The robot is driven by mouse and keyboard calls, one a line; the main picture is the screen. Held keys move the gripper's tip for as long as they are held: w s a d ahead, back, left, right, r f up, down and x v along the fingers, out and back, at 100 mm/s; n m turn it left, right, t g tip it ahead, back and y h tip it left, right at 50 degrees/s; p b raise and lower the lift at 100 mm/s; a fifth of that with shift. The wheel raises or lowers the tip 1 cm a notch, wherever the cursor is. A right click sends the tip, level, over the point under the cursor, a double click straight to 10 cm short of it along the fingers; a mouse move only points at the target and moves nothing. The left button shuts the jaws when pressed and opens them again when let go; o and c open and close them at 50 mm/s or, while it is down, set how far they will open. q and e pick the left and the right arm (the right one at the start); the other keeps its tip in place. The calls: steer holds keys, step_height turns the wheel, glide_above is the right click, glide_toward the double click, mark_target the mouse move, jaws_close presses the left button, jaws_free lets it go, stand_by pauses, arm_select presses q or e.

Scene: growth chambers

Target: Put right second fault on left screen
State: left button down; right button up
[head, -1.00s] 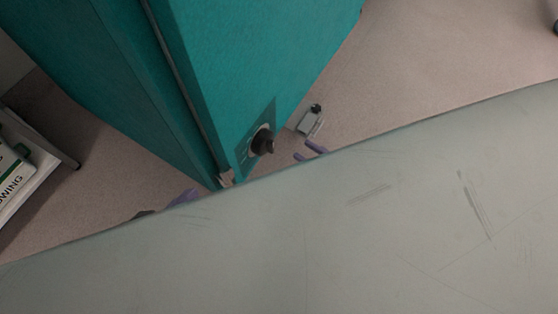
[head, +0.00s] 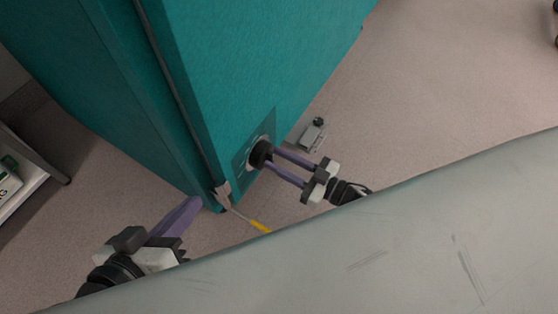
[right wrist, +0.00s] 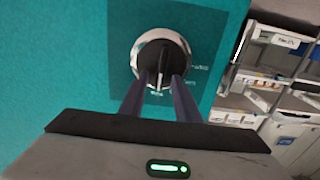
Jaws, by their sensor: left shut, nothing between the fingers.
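A black knob (head: 260,152) with a silver ring sits on a darker panel of the teal cabinet (head: 240,70). My right gripper (head: 272,160) is at the knob, its two purple fingers apart, one on each side of the knob's raised grip. The right wrist view shows the knob (right wrist: 160,58) straight ahead between the fingertips (right wrist: 163,82); firm contact cannot be told. My left gripper (head: 195,203) is shut and empty, beside the cabinet's lower corner. No screen can be made out in these views.
A metal latch piece (head: 222,192) and a yellow-handled tool (head: 260,226) are at the cabinet's lower corner. A small grey device (head: 312,134) lies on the floor beyond. A pale surface (head: 400,250) fills the foreground. Shelves (right wrist: 270,70) stand to the right in the wrist view.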

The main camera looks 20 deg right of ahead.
steer(key=shift+w+a, duration=0.1)
steer(key=shift+w, duration=0.05)
steer(key=shift+c, duration=0.2)
jaws_close()
